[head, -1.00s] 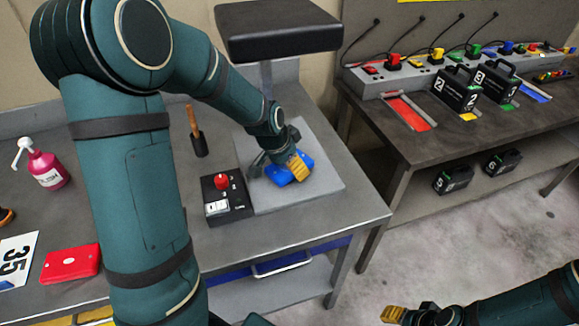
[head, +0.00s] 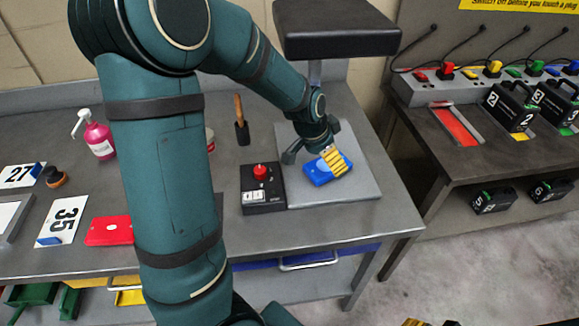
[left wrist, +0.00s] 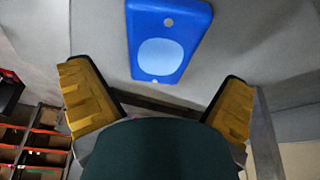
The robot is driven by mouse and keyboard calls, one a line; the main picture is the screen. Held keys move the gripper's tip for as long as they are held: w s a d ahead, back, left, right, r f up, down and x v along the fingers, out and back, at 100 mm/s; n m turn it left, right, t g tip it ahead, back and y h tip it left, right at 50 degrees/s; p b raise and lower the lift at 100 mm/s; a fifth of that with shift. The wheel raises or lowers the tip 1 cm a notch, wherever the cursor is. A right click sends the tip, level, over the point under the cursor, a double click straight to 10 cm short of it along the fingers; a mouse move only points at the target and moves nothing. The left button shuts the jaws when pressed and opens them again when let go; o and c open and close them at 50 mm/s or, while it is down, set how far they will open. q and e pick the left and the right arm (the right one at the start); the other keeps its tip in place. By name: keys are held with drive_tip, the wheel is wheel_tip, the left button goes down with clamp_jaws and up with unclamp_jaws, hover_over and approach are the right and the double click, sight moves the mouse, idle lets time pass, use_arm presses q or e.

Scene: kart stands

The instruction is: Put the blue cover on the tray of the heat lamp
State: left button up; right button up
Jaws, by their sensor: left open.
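The blue cover (head: 318,174) lies on the grey tray (head: 362,186) under the black head of the heat lamp (head: 335,28). The cover also shows in the left wrist view (left wrist: 182,22), with a pale blue oval and small round marks on it. My left gripper (head: 315,157) is open just over the cover. One yellow fingertip hides part of it in the head view. In the left wrist view its two yellow fingers (left wrist: 160,100) stand wide apart, with the cover beyond them and nothing between them. Only a bit of my right gripper (head: 430,322) shows at the bottom edge.
A control box (head: 262,198) with a red button stands left of the tray. Behind it is a wooden-handled tool (head: 241,125). A red case (head: 109,231), number cards and a pink bottle (head: 99,141) are farther left. A second bench (head: 455,150) holds plugs and black packs at right.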

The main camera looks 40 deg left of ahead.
use_arm(q)
drive_tip(key=s+a, duration=0.1)
drive_tip(key=s, duration=0.3)
drive_tip(key=s+a, duration=0.1)
drive_tip(key=s, duration=0.3)
drive_tip(key=s+a+r, duration=0.1)
drive_tip(key=s, duration=0.2)
drive_tip(key=shift+s+a, duration=0.4)
